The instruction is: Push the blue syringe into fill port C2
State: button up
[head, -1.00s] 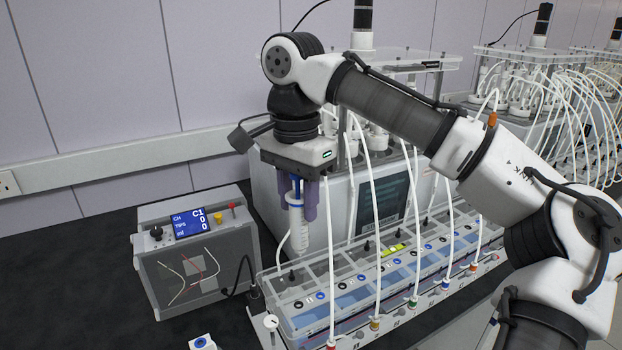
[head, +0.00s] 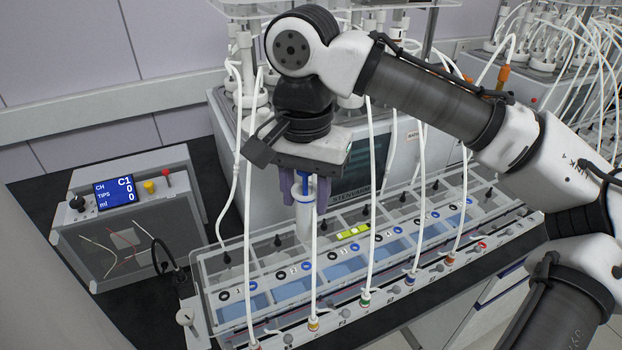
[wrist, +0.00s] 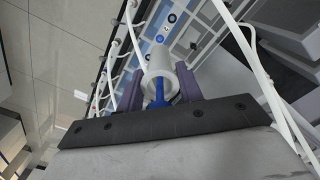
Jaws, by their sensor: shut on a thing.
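My gripper (head: 306,190) is shut on the blue syringe (head: 304,212), a white barrel with a blue plunger between two purple fingers. The syringe is upright, tip down, over the clear-lidded trough unit (head: 205,268). In the wrist view the syringe (wrist: 161,66) sits between the fingers of my gripper (wrist: 157,88), its far end toward a row of blue and black ring ports. The ports (head: 293,273) run along the lid in blue and black pairs. I cannot tell which one is C2, nor whether the tip touches the lid.
White tubes hang in front of the trough and close beside the syringe. A grey control box (head: 135,215) with a blue screen reading C1 stands at left. A reactor housing (head: 240,150) stands behind. A yellow-green level vial (head: 353,232) lies on the lid.

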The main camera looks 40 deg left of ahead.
aim_at(306, 226)
jog(key=shift+f+b, duration=2.5)
jog(key=shift+f, duration=0.05)
jog(key=shift+f+p, duration=0.25)
jog(key=shift+p, duration=0.2)
jog(key=shift+f+b, duration=0.3)
jog(key=shift+f, duration=0.4)
dwell(0.5)
dwell(0.3)
jog(key=o, duration=1)
jog(key=shift+r, duration=0.1)
notch_tip(306, 226, up, 14)
jog(key=shift+f, duration=0.15)
